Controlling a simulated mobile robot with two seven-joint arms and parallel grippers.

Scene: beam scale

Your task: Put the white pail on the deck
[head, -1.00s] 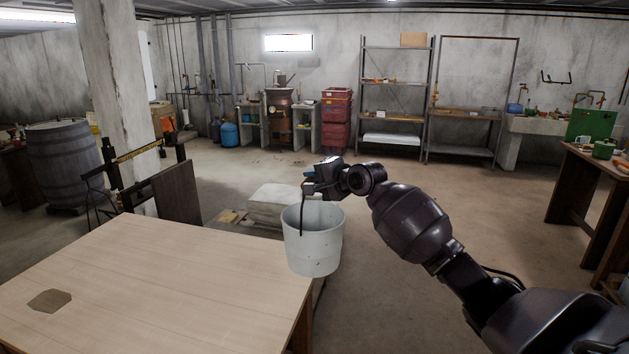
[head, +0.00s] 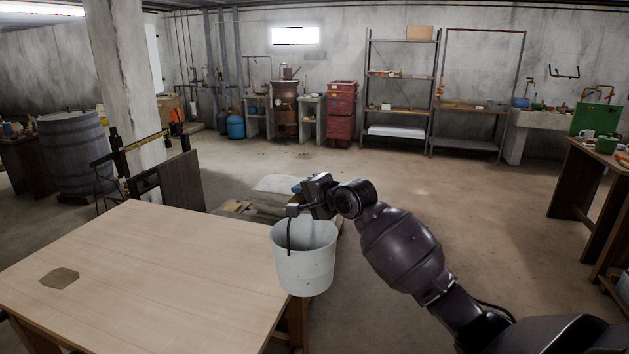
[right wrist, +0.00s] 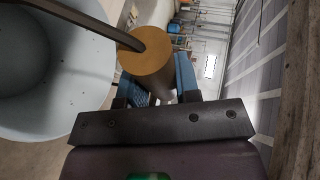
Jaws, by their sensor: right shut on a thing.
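The white pail (head: 305,262) hangs upright beside the right edge of the wooden table in the head view. My right gripper (head: 300,205) is above the pail's rim and shut on its handle. In the right wrist view, the tan cylindrical grip (right wrist: 146,52) of the dark handle sits between the blue finger pads (right wrist: 160,82), and part of the pail (right wrist: 50,70) shows at the left. A beam scale with a dark post and yellowish beam (head: 143,141) stands behind the table. Its deck cannot be made out clearly. My left gripper is not in view.
The wooden table (head: 170,265) fills the lower left, bare except for a flat brownish patch (head: 60,277). Pale stacked sacks (head: 272,194) lie behind the pail. A concrete pillar (head: 125,75) and barrel (head: 75,150) stand left. The floor (head: 450,200) to the right is open.

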